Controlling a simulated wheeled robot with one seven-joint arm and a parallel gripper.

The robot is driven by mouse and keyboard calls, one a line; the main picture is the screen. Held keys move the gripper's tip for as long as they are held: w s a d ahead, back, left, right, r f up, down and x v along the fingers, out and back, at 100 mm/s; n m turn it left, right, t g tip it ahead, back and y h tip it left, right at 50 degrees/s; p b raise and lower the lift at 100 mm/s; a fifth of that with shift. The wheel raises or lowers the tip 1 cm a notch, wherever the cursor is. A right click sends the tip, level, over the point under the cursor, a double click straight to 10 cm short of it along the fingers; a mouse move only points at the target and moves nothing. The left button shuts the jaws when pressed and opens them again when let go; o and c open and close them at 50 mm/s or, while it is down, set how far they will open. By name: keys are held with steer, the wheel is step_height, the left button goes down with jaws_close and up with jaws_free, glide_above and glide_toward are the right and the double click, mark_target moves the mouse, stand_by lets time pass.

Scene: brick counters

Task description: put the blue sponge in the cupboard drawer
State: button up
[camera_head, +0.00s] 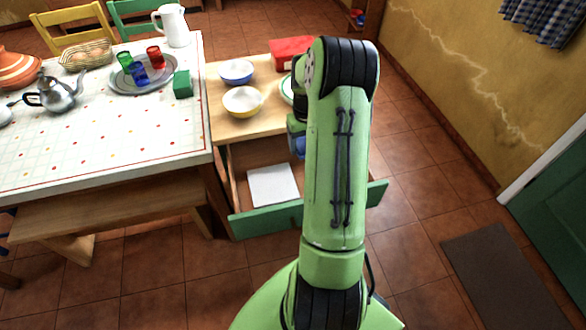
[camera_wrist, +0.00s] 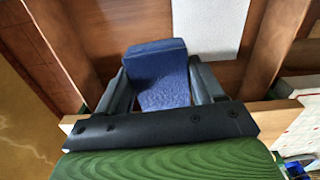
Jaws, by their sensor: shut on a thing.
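The blue sponge (camera_wrist: 160,72) is held between the two dark fingers of my gripper (camera_wrist: 160,80) in the wrist view. In the head view a bit of the sponge (camera_head: 299,146) shows at the left of my arm, which hides most of my gripper. The cupboard drawer (camera_head: 265,222) is pulled open, with a green front and a white sheet (camera_head: 273,186) lying inside. My gripper and the sponge appear over the open drawer, to the right of the sheet in the head view. Their height above the drawer bottom is hard to tell.
The cupboard top (camera_head: 225,122) holds a blue bowl (camera_head: 237,71), a yellow bowl (camera_head: 243,101) and a red box (camera_head: 291,53). A table (camera_head: 100,135) with a green block (camera_head: 182,84) and a bench (camera_head: 110,207) stand left. The floor at right is mostly clear.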

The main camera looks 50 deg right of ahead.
steer(key=s+d+r+m, duration=0.1)
steer(key=s+d, duration=0.3)
steer(key=f+b, duration=0.3)
steer(key=f, duration=0.2)
steer(key=f+b, duration=0.2)
steer(key=f, duration=0.4)
steer(key=f+b, duration=0.3)
steer(key=f, duration=0.3)
steer(key=shift+w+b, duration=0.25)
steer(key=shift+b, duration=0.1)
steer(key=o, duration=1.2)
